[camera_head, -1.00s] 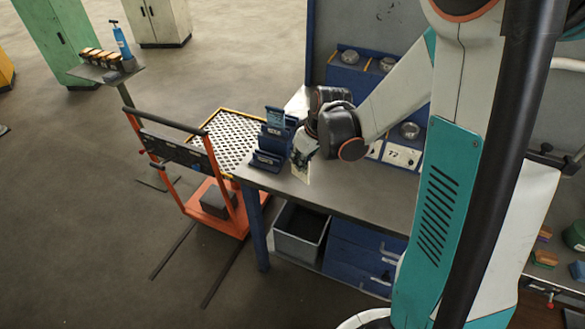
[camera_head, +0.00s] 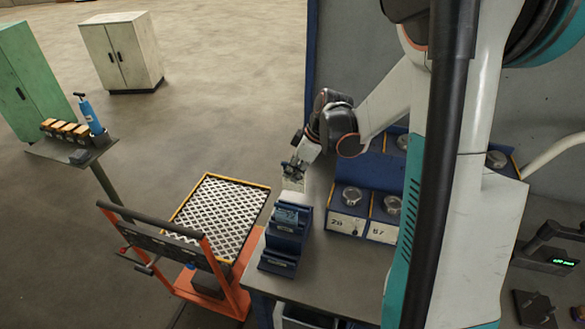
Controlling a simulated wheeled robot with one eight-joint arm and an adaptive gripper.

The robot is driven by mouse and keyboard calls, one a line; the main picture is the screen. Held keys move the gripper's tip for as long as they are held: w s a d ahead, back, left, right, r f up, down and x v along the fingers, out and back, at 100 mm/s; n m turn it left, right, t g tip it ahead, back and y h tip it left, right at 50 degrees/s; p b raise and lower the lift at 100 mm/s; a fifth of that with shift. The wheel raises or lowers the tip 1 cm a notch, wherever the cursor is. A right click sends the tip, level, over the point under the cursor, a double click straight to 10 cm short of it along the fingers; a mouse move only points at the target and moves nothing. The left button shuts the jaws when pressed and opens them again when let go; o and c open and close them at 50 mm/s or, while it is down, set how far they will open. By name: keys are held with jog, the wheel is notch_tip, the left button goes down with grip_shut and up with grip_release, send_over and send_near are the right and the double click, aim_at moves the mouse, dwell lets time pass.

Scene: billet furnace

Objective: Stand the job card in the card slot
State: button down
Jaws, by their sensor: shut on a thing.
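The dark blue stepped card rack (camera_head: 278,262) stands at the left end of the grey bench, with slots facing the front. A grey-blue card or plate (camera_head: 287,214) shows in its upper tier. My gripper (camera_head: 293,170) is just behind and above the rack's top, pointing down. It is shut on the pale job card (camera_head: 292,184), which hangs below the fingers. The card's lower edge is close to the back of the rack; I cannot tell whether it touches or sits in a slot.
Blue boxes with round metal tins (camera_head: 351,196) stand right of the rack. An orange cart (camera_head: 215,290) and a perforated yellow-edged tray (camera_head: 218,215) are left of the bench. A post shelf (camera_head: 72,148) with a blue bottle stands further left. Bare bench top lies in front of the boxes.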

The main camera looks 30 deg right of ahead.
jog(key=shift+w+f, duration=0.2)
jog(key=shift+f+b, duration=3.5)
jog(key=shift+f, duration=1.1)
jog(key=c, duration=1.7)
grip_release()
jog(key=shift+s+r, duration=0.1)
jog(key=v, duration=1.2)
